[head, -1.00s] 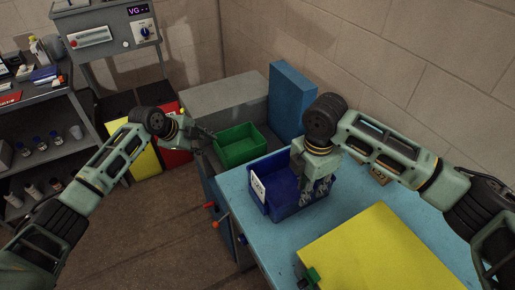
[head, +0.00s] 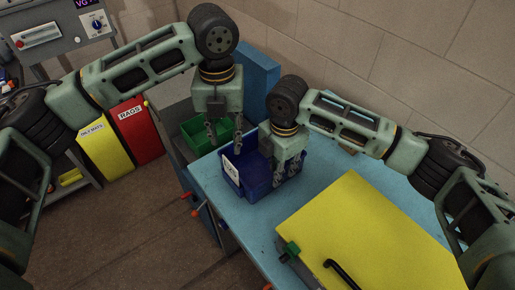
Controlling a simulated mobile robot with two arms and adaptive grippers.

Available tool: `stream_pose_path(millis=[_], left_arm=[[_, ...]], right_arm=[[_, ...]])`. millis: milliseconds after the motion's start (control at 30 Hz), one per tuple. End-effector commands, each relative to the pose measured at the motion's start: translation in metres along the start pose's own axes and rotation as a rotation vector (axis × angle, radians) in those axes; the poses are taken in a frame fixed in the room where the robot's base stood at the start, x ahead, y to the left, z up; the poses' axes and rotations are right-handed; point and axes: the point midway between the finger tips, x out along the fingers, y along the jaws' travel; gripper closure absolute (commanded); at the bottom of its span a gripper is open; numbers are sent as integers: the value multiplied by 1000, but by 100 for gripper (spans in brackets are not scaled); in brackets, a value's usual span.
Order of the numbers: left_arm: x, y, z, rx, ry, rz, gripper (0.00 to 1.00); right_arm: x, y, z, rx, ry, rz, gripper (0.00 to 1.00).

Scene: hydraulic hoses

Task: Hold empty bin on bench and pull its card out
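The blue bin (head: 258,186) stands upright on the light blue bench, near its left edge. A white card (head: 231,168) with dark print sits at the bin's left end. My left gripper (head: 224,143) points down with its fingers apart, above and beside the card end. Its fingers are empty, and I see no contact with the card. My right gripper (head: 288,180) points down at the bin's right part, its fingers overlapping the bin's right side. I cannot tell whether they close on the wall. The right gripper hides part of the bin's interior.
A yellow panel (head: 370,235) with a black handle covers the front right of the bench (head: 245,222). A green bin (head: 196,133) and a tall blue block (head: 258,83) stand behind. Red and yellow bins (head: 137,133) stand on the floor at left.

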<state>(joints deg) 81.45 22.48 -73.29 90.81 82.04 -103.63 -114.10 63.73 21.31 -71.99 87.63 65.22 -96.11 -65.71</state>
Motion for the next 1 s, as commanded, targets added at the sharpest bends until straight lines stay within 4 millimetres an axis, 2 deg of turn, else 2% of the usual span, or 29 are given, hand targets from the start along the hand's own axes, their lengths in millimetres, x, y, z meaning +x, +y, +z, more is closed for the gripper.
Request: stream_pose_path(millis=[200,400,767,1000], left_arm=[[0,0,0,-3,0,-2,69],[0,0,1,-4,-1,-3,69],[0,0,1,-5,-1,-4,69],[0,0,1,-5,-1,-4,69]], right_arm=[[35,-1,0,1,0,-3,76],[57,0,0,1,1,-2,76],[64,0,0,1,-1,-1,76],[64,0,0,1,-1,-1,95]])
